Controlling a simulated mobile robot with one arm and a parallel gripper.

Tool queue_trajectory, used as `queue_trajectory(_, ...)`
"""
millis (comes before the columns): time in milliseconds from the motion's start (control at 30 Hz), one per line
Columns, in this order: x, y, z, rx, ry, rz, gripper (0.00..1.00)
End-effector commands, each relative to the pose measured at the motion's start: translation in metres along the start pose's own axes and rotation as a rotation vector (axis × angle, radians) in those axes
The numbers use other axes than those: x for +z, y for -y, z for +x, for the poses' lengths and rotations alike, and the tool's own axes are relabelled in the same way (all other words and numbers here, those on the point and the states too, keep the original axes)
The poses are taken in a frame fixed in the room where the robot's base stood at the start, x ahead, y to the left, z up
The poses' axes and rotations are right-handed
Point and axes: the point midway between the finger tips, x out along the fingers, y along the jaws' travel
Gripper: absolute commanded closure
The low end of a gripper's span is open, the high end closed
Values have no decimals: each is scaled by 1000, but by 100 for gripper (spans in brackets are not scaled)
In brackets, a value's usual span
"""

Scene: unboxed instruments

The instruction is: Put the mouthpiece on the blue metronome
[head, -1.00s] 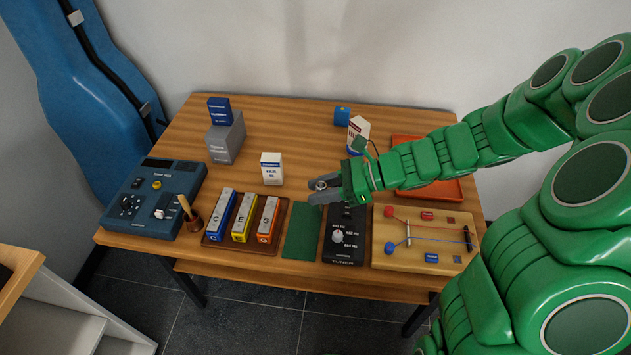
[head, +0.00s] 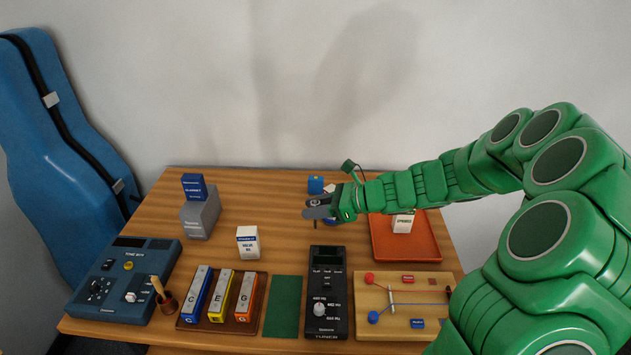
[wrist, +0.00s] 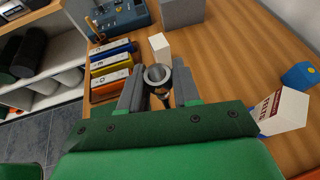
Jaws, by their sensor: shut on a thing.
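My gripper (head: 318,208) is shut on the mouthpiece (wrist: 158,76), a small piece with a silver ring-like rim and a darker body below. In the wrist view it sits between the two grey fingers (wrist: 158,92). In the head view my gripper is raised above the table, behind the tuner, and the mouthpiece shows only as a small metal spot. A small blue block-like thing, which looks like the blue metronome (head: 315,184), stands at the back of the table, beyond my gripper. It also shows at the right of the wrist view (wrist: 299,75), apart from the mouthpiece.
A red-and-white carton (wrist: 284,110) stands near the blue thing, mostly hidden by my gripper in the head view. An orange tray (head: 425,247) holds a white box (head: 403,222). A black tuner (head: 327,290), chime bars (head: 219,295) and a white carton (head: 248,243) stand in front and left.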

Motion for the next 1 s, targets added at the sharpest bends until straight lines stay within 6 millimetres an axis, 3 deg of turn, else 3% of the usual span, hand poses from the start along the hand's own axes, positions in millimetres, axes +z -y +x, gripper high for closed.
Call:
queue_trajectory(33, 4, 20, 1, -30, 1, 9, 100)
queue_trajectory(200, 19, 81, 2, -134, 1, 54, 100)
queue_trajectory(433, 43, 150, -3, -259, -1, 101, 100)
queue_trajectory(700, 57, 184, -6, -321, -1, 131, 100)
queue_trajectory(1000, 49, 210, 7, -326, -3, 136, 100)
